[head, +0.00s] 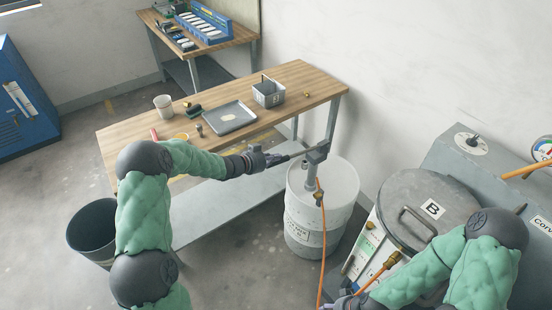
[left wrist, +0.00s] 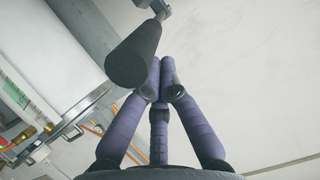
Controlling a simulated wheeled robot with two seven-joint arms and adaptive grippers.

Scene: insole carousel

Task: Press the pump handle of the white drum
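The white drum (head: 318,215) stands upright on the floor beside the workbench's right end. A grey pump (head: 316,153) rises from its lid, and its handle points left towards my left gripper (head: 278,159). In the left wrist view the handle's dark cylindrical grip (left wrist: 135,55) shows large, just left of and above my left fingertips (left wrist: 161,66). The purple fingers are drawn together at the tips, with nothing seen between them. I cannot tell whether they touch the grip.
The wooden workbench (head: 285,82) holds a tray (head: 231,117), a grey bin (head: 268,92) and a cup (head: 163,105). An orange hose (head: 322,250) hangs in front of the drum. A grey lidded vessel marked B (head: 400,198) stands right. A dark bucket (head: 88,240) stands left.

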